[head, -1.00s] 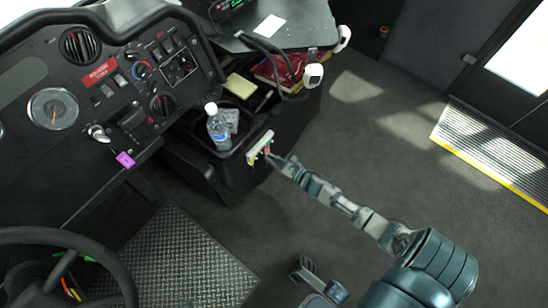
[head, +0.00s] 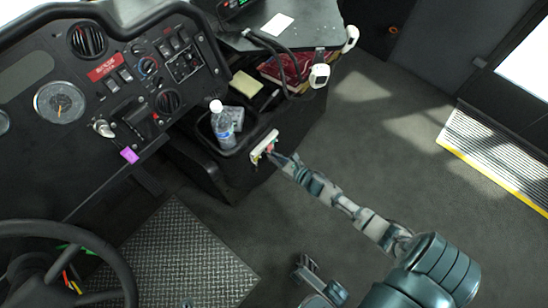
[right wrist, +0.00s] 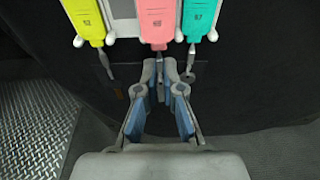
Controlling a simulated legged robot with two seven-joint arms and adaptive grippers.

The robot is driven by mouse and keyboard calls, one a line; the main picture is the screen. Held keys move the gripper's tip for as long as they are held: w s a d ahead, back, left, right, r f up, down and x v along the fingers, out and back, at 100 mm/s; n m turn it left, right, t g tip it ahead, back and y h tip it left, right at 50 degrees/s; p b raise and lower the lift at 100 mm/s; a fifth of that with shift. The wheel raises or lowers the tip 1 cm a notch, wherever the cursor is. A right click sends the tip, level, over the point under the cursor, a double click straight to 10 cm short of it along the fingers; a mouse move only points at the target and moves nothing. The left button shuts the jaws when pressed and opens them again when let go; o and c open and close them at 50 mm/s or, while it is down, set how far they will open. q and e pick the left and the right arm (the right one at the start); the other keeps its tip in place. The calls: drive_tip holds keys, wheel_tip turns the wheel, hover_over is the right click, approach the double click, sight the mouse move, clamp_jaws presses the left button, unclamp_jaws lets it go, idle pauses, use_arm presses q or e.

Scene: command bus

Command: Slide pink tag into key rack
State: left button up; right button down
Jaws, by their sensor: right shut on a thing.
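The white key rack (head: 265,146) is on the side of the black console, and it also shows in the right wrist view (right wrist: 124,28). The pink tag (right wrist: 157,22) is at the rack between a yellow tag (right wrist: 84,20) and a teal tag (right wrist: 198,18). My right gripper (right wrist: 168,66) is just below the pink tag, its fingertips close together and shut on the tag's lower end or key, which they hide. In the head view the right gripper (head: 275,156) reaches the rack from the right. I cannot tell how deep the pink tag sits.
A water bottle (head: 222,124) stands in the console tray left of the rack. A purple tag (head: 130,155) hangs at the dashboard. The steering wheel (head: 120,265) is at lower left. The floor right of the console is clear.

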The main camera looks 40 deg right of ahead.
drive_tip(key=shift+w+d, duration=0.1)
drive_tip(key=shift+d, duration=0.05)
drive_tip(key=shift+w, duration=0.15)
drive_tip(key=shift+w, duration=0.25)
idle(0.4)
drive_tip(key=shift+w, duration=0.2)
idle(0.5)
drive_tip(key=shift+f+b, duration=0.15)
drive_tip(key=shift+b, duration=0.2)
drive_tip(key=c, duration=1.2)
unclamp_jaws()
drive_tip(key=shift+c, duration=0.2)
drive_tip(key=shift+f+v, duration=0.15)
drive_tip(key=shift+v, duration=0.55)
drive_tip(key=shift+f+v, duration=0.15)
drive_tip(key=shift+v, duration=0.55)
